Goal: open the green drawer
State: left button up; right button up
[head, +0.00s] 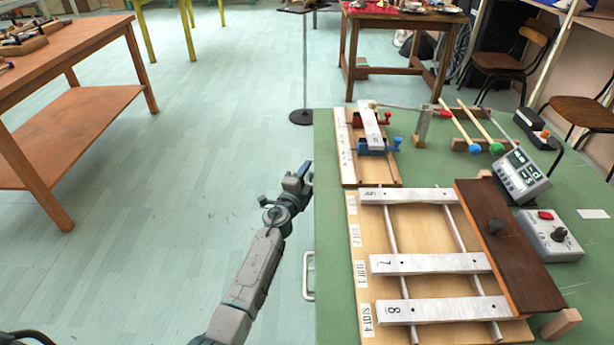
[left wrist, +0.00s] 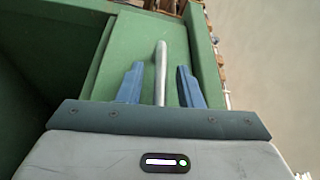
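The green bench (head: 335,215) fills the right of the head view. A pale metal handle (head: 309,275) stands on its left side, nearer than my left gripper (head: 303,180). That gripper is beside the bench's left edge. In the left wrist view, my left gripper (left wrist: 160,68) has its two blue fingers apart. A silver bar handle (left wrist: 161,50) lies between them, in front of a green panel (left wrist: 120,50). A gap shows on each side of the handle. I cannot tell whether this panel is the drawer front or whether it stands out. My right gripper is not in view.
On the bench are a wooden frame with metal bars (head: 430,264), a smaller wooden frame (head: 365,165), mallets (head: 460,128) and a grey display box (head: 521,178). An orange wooden table (head: 70,50) stands at left. The floor (head: 190,180) between is clear.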

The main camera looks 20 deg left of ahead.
pick_arm(q)
jog(key=shift+w, duration=0.1)
grip_shut()
